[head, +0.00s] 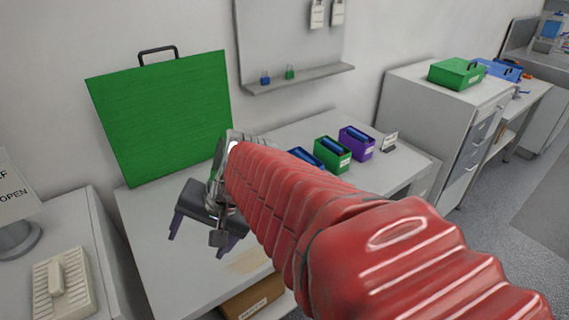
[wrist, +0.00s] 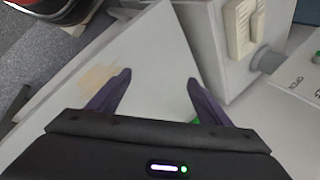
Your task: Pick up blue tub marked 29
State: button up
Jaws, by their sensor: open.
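A blue tub (head: 305,158) stands on the white bench at the left end of a row of tubs. My red arm hides much of it, and no number on it can be read. A green tub (head: 332,154) and a purple tub (head: 356,143) stand to its right, with white labels too small to read. My gripper (head: 198,247) is over the left part of the bench, left of the tubs and apart from them. In the wrist view its two dark purple fingers (wrist: 160,76) are spread with only bare bench top between them. The blue tub does not show there.
A large green case (head: 160,115) stands against the wall behind my gripper. A grey shelf (head: 300,80) with small padlocks is above the bench. A grey cabinet (head: 425,95) stands at right. A beige device (head: 62,285) sits at left.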

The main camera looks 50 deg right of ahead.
jog(key=w+d+f+m+t, duration=0.1)
jog(key=w+d+m+t, duration=0.1)
jog(key=d+m, duration=0.7)
jog(key=w+d+m+t, duration=0.25)
jog(key=d+m, duration=0.35)
jog(key=d, duration=0.5)
jog(key=s+d+f+m+t+h, duration=0.1)
jog(key=s+d+m, duration=0.3)
jog(key=d, duration=0.6)
jog(key=s+d+f+m+t+h, duration=0.1)
jog(key=s+d+m+h, duration=0.3)
jog(key=d+m, duration=0.4)
jog(key=d+t, duration=0.1)
jog(key=d, duration=0.2)
jog(key=shift+s+d+f+m, duration=0.15)
jog(key=shift+d+f+m, duration=0.15)
jog(key=x, duration=0.8)
jog(key=shift+f, duration=0.1)
jog(key=shift+w+f, duration=0.1)
jog(key=shift+w, duration=0.2)
